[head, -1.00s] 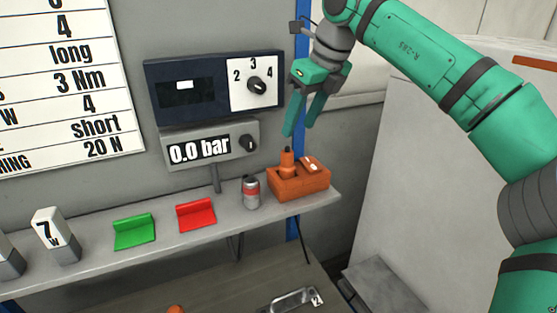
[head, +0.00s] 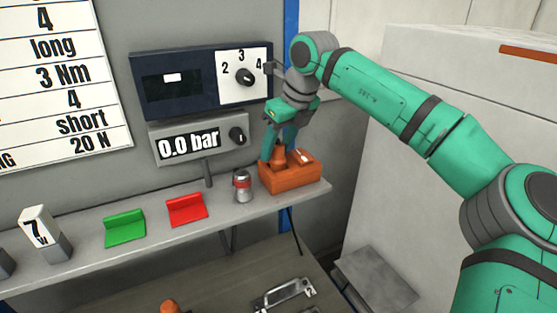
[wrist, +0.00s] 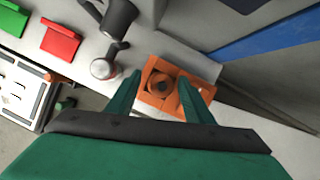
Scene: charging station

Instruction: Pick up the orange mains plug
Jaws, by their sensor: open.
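The orange mains plug (head: 279,157) stands upright in an orange box (head: 290,183) at the right end of the shelf. In the wrist view the plug (wrist: 160,84) shows from above as a round orange shape with a dark centre, inside the orange box (wrist: 172,104). My gripper (head: 276,152) is open with its fingers pointing down at the plug. In the wrist view my gripper (wrist: 160,92) has one finger on each side of the plug. I cannot tell whether either finger touches it.
A silver and red can (head: 242,187) stands just left of the box. A red holder (head: 187,209) and a green holder (head: 125,228) sit further left on the shelf (head: 85,240).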

